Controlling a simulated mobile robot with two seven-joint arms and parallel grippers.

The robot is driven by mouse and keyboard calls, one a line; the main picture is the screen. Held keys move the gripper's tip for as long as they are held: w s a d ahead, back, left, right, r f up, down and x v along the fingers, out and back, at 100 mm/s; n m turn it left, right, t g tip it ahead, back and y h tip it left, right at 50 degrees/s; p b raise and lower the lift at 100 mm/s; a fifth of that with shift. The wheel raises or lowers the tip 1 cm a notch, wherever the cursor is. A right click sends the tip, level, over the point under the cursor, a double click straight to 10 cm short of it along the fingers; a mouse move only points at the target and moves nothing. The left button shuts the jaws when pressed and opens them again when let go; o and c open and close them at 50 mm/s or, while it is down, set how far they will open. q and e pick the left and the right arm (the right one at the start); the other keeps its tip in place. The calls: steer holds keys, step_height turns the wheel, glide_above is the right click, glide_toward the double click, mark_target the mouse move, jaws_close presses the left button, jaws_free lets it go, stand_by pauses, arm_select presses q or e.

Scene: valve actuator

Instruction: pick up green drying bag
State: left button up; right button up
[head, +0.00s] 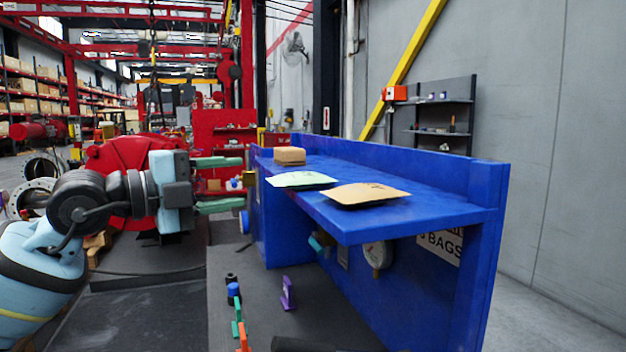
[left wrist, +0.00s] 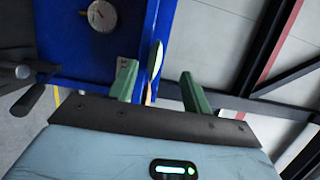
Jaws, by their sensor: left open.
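The green drying bag (head: 302,179) is a flat, pale green packet lying on the blue shelf (head: 420,212), near its left edge. My left gripper (head: 240,182) is open and empty, just left of the bag, with its two green fingers one above the other and pointing right. In the left wrist view, a thin pale green edge, apparently the bag (left wrist: 155,60), shows ahead between the open fingers (left wrist: 158,70). The bag appears apart from the fingers; the exact gap is hard to tell. My right gripper is not in view.
A tan bag (head: 365,194) lies right of the green one, close to it. A small brown box (head: 290,155) stands behind. A gauge (head: 378,254) hangs below the shelf. Small coloured items, including a purple one (head: 288,293), stand on the dark lower surface.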

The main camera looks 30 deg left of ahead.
mark_target(269, 180)
arm_select(q)
steer(key=shift+p+x, duration=0.55)
steer(key=shift+x, duration=0.6)
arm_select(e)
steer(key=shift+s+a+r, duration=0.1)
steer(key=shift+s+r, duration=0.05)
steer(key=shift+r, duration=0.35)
arm_select(q)
steer(key=shift+w+d, duration=0.2)
steer(key=shift+w, duration=0.1)
steer(key=p+x, duration=0.1)
steer(key=x, duration=0.2)
steer(key=shift+d+p, duration=0.15)
steer(key=shift+p, duration=0.15)
steer(key=shift+w+d+f, duration=0.15)
steer(key=shift+w+d, duration=0.05)
steer(key=shift+w, duration=0.4)
steer(key=shift+f, duration=0.1)
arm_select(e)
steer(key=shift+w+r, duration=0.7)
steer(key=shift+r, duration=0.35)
